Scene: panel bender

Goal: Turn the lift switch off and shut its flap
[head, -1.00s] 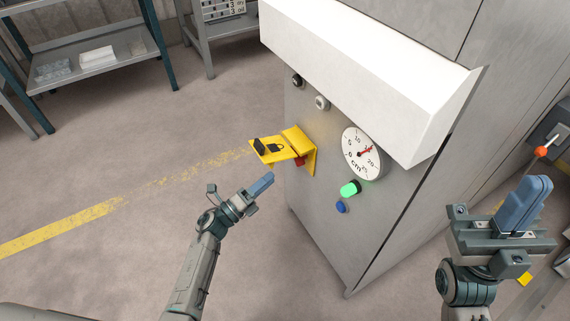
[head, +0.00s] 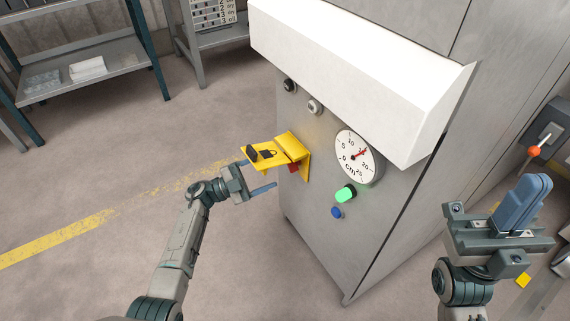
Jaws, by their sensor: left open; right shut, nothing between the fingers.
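The yellow flap (head: 266,153) with a padlock symbol and a black grip sticks out, raised, from its yellow plate on the grey cabinet's face. Under it a red part of the switch (head: 294,168) shows; most of it is hidden by the flap, and I cannot tell its position. My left gripper (head: 256,176) is open just left of and below the flap, one finger near the flap's underside and one lower. I cannot tell whether it touches. My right gripper (head: 527,201) is shut and empty at the far right, away from the switch.
The cabinet (head: 323,243) carries a gauge (head: 357,156) reading about 15, a lit green button (head: 345,193), a blue button (head: 337,212) and two knobs above. A white hood (head: 350,75) overhangs them. A lever with an orange knob (head: 534,151) stands right. Floor at left is free.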

